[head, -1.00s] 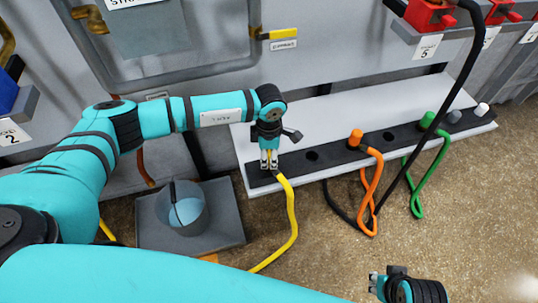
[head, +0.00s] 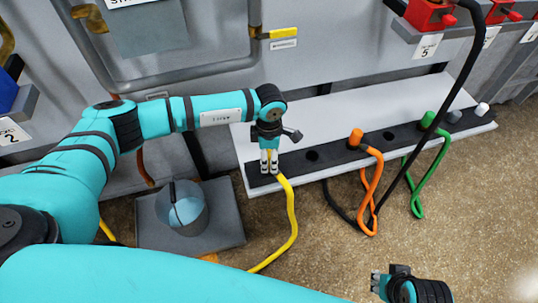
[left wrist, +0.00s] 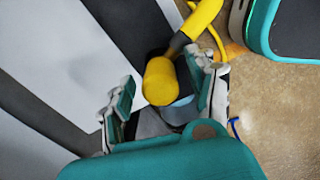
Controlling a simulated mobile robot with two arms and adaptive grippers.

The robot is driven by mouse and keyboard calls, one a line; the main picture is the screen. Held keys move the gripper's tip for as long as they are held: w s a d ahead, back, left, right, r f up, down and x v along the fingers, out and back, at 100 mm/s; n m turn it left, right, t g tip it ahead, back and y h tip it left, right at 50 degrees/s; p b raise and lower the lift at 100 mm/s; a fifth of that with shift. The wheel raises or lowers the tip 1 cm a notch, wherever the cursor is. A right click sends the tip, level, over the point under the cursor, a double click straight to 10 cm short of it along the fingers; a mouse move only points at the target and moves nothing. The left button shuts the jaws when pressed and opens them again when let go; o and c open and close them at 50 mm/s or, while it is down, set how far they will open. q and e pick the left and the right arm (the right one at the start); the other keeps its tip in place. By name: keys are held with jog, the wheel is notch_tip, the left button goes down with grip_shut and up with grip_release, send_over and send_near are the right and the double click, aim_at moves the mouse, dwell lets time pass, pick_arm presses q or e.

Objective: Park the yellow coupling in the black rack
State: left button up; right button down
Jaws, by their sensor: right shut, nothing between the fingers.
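The yellow coupling (left wrist: 160,82) sits between the spread fingers of my left gripper (left wrist: 163,95) in the left wrist view, with gaps beside it. In the head view my left gripper (head: 269,163) points down at the left end of the black rack (head: 332,158). The coupling is mostly hidden there by the fingers; its yellow cable (head: 292,215) runs out over the front edge to the floor. How deep the coupling sits in the rack cannot be seen. My right gripper (head: 375,283) is shut and empty at the bottom of the head view.
An empty rack hole (head: 312,156) lies right of my left gripper. Further right stand an orange coupling (head: 356,137), a green one (head: 428,118) and a white one (head: 482,108). A black cable hangs in front. A grey holder (head: 185,212) stands at left.

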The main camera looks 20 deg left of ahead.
pick_arm(q)
notch_tip(320, 180, up, 12)
dwell(0.7)
dwell(0.4)
